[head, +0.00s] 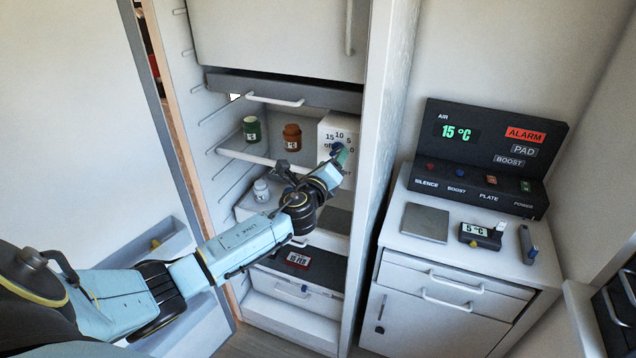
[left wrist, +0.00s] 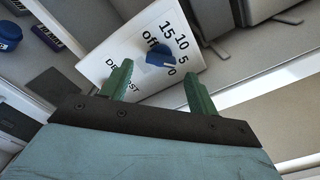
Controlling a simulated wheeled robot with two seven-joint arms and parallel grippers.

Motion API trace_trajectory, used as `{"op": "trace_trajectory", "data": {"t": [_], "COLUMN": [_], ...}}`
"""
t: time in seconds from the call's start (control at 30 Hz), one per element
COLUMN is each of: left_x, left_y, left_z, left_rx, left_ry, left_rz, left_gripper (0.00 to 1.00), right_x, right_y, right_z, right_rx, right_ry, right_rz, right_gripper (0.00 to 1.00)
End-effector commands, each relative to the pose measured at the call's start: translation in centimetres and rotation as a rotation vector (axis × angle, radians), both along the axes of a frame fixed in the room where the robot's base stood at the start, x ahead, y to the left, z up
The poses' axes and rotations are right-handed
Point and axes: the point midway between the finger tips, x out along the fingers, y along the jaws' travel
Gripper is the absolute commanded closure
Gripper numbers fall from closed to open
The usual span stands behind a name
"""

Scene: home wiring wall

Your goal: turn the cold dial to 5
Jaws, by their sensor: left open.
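The cold dial is a blue knob (left wrist: 158,55) on a white box (head: 336,128) inside the open fridge, at the right of the upper shelf. The box face carries the marks off, 15, 10, 5 and 0. The knob's narrow end seems to lie towards the 0; its exact setting is hard to read. My left gripper (head: 339,158) is right in front of the box. In the left wrist view my left gripper (left wrist: 157,71) is open, its green fingers apart with the knob between and beyond them. I cannot tell whether they touch it. My right gripper is not in view.
A green jar (head: 252,130) and a brown jar (head: 292,138) stand on the shelf left of the box. A white-grey jar (head: 261,190) is lower. The fridge's right wall (head: 385,110) is close beside my gripper. A black panel (head: 490,150) reads 15 °C.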

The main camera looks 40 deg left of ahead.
Motion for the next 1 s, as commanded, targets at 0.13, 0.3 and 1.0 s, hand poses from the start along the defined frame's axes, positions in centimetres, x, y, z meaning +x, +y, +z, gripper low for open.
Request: {"op": "trace_trajectory", "data": {"t": [0.13, 0.3, 1.0], "left_x": [-2.8, -5.9, -10.4], "left_y": [-0.7, -1.4, -2.5], "left_z": [-0.2, -0.2, 0.0], "left_rx": [0.001, 0.001, 0.001], "left_ry": [0.002, 0.003, 0.000], "left_rz": [-0.003, -0.004, 0.001], "left_gripper": [0.40, 0.40, 0.40], "right_x": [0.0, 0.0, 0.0], "right_y": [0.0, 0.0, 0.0], "right_z": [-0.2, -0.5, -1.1], "right_rx": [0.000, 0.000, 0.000], "right_ry": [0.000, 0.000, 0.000], "right_rz": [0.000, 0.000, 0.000], "right_gripper": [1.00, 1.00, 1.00]}}
